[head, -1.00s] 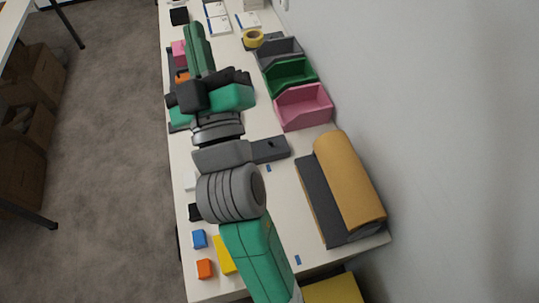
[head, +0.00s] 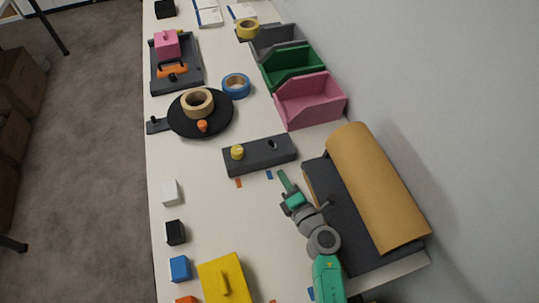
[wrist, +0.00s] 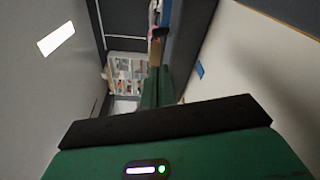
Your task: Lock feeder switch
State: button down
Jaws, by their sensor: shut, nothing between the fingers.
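A dark grey box (head: 262,157) lies on the white table, with a round yellow knob (head: 237,152) at its left end and a small dark round feature (head: 272,145) at its right end. It may be the feeder switch; no label is readable. An orange tag (head: 238,183) and a blue tag (head: 269,175) lie at its near edge. My gripper (head: 284,181) is just in front of the box's right end, apparently not touching it. Its green fingers are shut and empty; they also show in the wrist view (wrist: 156,88).
A brown paper roll (head: 375,188) on a dark base stands close right of my arm, by the wall. Pink (head: 310,102) and green (head: 292,71) bins stand behind. A black disc (head: 200,118) with tape lies farther left. The table's left strip holds small blocks.

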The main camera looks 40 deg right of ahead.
aim_at(270, 157)
jog(key=b+x, duration=0.3)
jog(key=x, duration=0.6)
jog(key=shift+w+d+b, duration=0.25)
jog(key=shift+w+b, duration=0.05)
jog(key=shift+w, duration=0.25)
jog(key=shift+r, duration=0.15)
jog(key=shift+s+m, duration=0.1)
jog(key=shift+m, duration=0.4)
